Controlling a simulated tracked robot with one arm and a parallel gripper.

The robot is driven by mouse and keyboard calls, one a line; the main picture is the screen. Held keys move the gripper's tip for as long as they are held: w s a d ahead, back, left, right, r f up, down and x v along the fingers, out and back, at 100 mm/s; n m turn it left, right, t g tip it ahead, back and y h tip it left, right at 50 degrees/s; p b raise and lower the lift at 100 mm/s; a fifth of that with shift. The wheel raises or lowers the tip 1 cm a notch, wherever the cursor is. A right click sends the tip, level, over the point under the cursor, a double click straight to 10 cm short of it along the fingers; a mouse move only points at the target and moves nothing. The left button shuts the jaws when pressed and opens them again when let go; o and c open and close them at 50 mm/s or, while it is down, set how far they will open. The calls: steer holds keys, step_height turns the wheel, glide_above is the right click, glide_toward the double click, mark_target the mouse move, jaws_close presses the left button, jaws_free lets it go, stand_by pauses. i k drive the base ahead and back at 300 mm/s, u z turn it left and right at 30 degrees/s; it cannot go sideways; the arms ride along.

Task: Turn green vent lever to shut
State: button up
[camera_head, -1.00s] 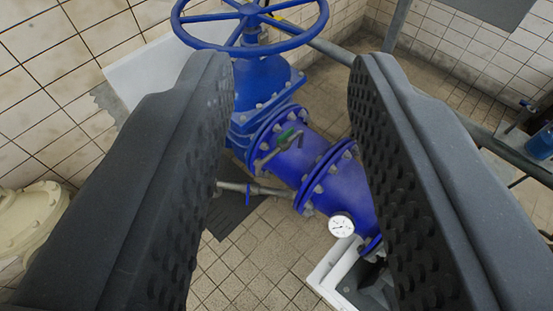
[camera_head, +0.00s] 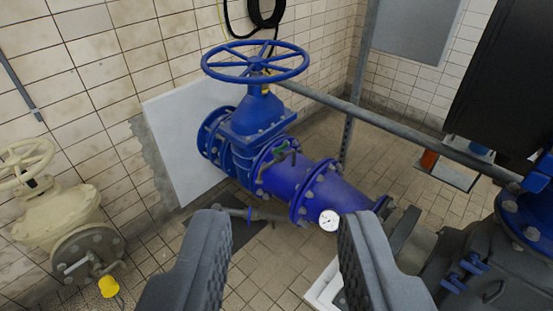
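The green vent lever (camera_head: 281,149) is a small green handle on top of the blue pipe (camera_head: 297,178), just right of the blue valve body. In the head view it is near the middle, beyond and above my gripper. My gripper (camera_head: 281,222) is open, its two dark ridged fingers wide apart in the lower part of the view. Nothing is between the fingers but the view of the floor and pipe behind. The lever is small here, and its exact angle is hard to tell.
A blue handwheel (camera_head: 255,62) stands above the valve. A white gauge (camera_head: 329,220) sits on the pipe. A grey rail (camera_head: 375,118) crosses behind. A cream valve (camera_head: 66,222) is at left, and dark machinery (camera_head: 490,262) at right.

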mark_target(279, 150)
steer(key=u, duration=1.85)
steer(key=i, duration=1.45)
steer(key=z, duration=2.2)
steer(key=i, duration=1.15)
steer(key=u, duration=0.1)
